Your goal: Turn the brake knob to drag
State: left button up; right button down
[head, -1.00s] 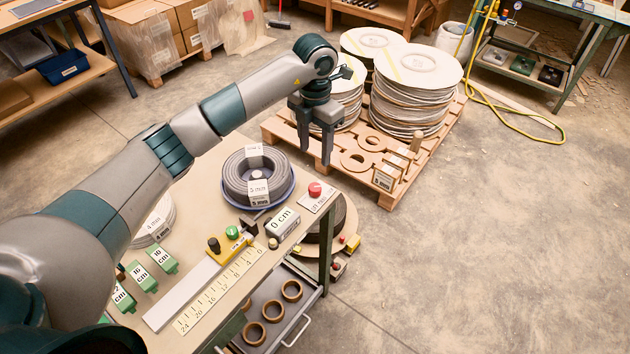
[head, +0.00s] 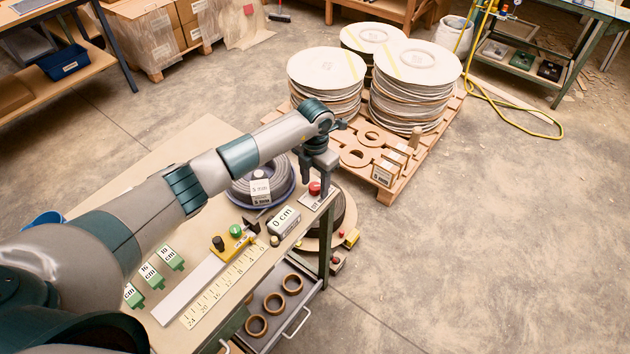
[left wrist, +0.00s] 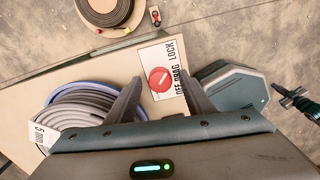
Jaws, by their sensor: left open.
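The red brake knob (left wrist: 160,79) sits on a white plate (left wrist: 174,50) printed OFF, DRAG and LOCK. In the head view the knob (head: 314,188) is at the table's far right corner, on its plate (head: 313,203). I cannot make out which mark it points at. My left gripper (head: 318,178) is open, pointing down over the knob. In the left wrist view its two fingers (left wrist: 160,86) appear on either side of the knob; I cannot tell whether they touch it. My right gripper does not show.
A grey coil (head: 264,183) in a blue dish lies close left of the knob. A 0 cm block (head: 284,221) and a yellow stop (head: 233,242) stand nearer me. An open drawer (head: 282,322) holds wooden rings. Pallet stacks (head: 415,85) stand behind.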

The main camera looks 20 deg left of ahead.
pick_arm(q)
jog(key=shift+c, duration=0.6)
jog(key=c, duration=0.9)
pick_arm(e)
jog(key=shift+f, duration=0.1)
